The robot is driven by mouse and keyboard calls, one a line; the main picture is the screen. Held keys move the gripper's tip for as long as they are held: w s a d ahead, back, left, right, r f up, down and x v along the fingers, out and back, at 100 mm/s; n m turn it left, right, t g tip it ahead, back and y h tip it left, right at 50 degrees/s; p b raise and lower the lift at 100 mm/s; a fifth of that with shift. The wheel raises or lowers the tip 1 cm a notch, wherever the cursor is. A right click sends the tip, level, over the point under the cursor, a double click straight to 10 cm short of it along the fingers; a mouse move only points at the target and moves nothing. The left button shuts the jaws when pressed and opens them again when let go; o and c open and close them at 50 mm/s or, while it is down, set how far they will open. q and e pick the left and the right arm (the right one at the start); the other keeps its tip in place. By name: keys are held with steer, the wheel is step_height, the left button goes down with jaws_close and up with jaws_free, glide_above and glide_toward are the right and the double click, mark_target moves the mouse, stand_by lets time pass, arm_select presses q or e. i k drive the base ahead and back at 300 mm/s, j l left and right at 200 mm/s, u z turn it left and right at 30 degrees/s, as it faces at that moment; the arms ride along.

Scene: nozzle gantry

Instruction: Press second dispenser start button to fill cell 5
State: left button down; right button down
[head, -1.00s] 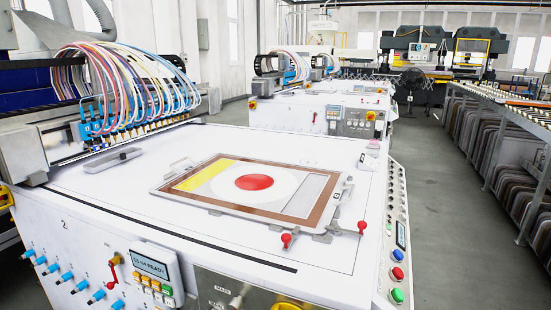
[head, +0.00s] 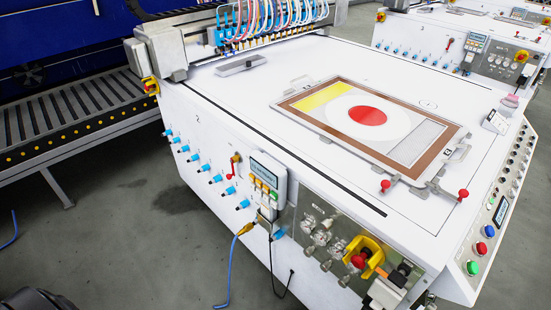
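The white dispenser machine marked 2 (head: 230,100) fills the middle of the head view. On the sloped panel along its right edge sit a green round button (head: 472,267), a red button (head: 481,248) and a blue button (head: 490,230), beside a small display (head: 501,211). Button labels are too small to read. A brown-framed tray (head: 300,104) with yellow, white and grey areas and a red disc (head: 367,115) lies on the machine's top. Neither of my grippers is in view.
A control box with a screen (head: 267,172) and a front panel with a yellow-collared red knob (head: 360,260) are on the near side. Red-knobbed clamps (head: 462,193) stand by the tray. A roller conveyor (head: 70,118) is at left. A blue cable (head: 229,275) hangs to the grey floor.

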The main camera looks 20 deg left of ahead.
mark_target(473, 266)
steer(key=j+u, duration=0.15)
steer(key=j, duration=0.4)
steer(key=i+j+u, duration=0.1)
steer(key=j, duration=0.45)
steer(key=z, duration=1.4)
steer(key=i+j, duration=0.05)
